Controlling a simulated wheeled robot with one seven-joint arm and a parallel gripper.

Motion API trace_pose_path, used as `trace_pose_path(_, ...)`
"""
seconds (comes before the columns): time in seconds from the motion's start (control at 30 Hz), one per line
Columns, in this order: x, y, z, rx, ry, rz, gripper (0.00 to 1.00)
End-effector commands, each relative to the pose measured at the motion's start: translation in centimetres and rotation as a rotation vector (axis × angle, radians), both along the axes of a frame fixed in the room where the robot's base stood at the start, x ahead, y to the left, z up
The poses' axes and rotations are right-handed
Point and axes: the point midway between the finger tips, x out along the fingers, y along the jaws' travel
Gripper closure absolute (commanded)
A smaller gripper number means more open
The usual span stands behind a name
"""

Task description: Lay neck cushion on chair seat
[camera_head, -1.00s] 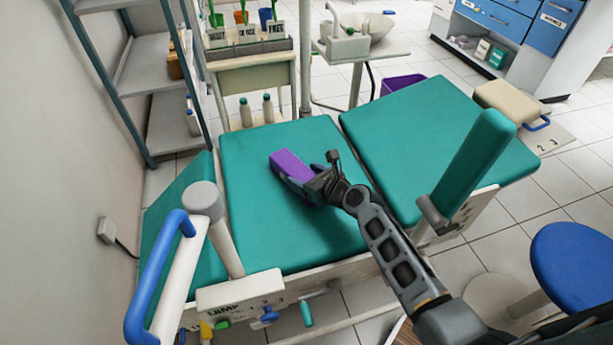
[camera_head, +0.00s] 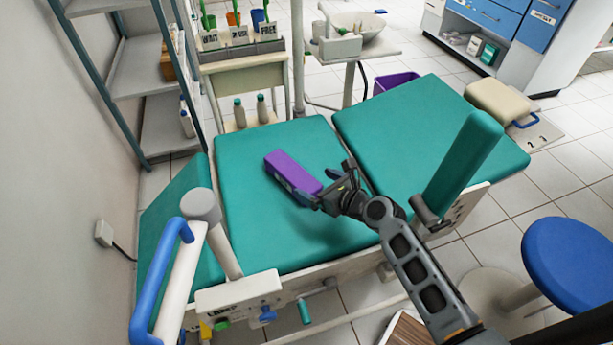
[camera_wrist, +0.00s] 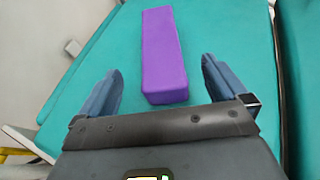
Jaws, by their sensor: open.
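The purple neck cushion (camera_head: 291,170) lies on the teal chair seat (camera_head: 262,228), toward its far part. In the wrist view the cushion (camera_wrist: 163,55) is a long purple block on the teal pad, with its near end just ahead of the space between my fingers. Whether a finger touches the cushion I cannot tell.
A second teal pad (camera_head: 410,130) adjoins the seat on the right, with an upright teal armrest (camera_head: 462,165) at its near side. A white and blue handle (camera_head: 170,270) stands at the near left. A blue stool (camera_head: 575,265) is at the right.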

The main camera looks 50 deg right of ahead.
Motion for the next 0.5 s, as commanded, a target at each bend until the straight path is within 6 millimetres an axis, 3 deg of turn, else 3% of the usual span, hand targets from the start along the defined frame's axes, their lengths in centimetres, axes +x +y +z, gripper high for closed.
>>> trace_pose_path(0.2, -3.2, 0.6, 1.3, 0.000, 0.001, 0.000, 0.00)
trace_pose_path(0.5, -4.3, 0.8, 1.8, 0.000, 0.000, 0.000, 0.00)
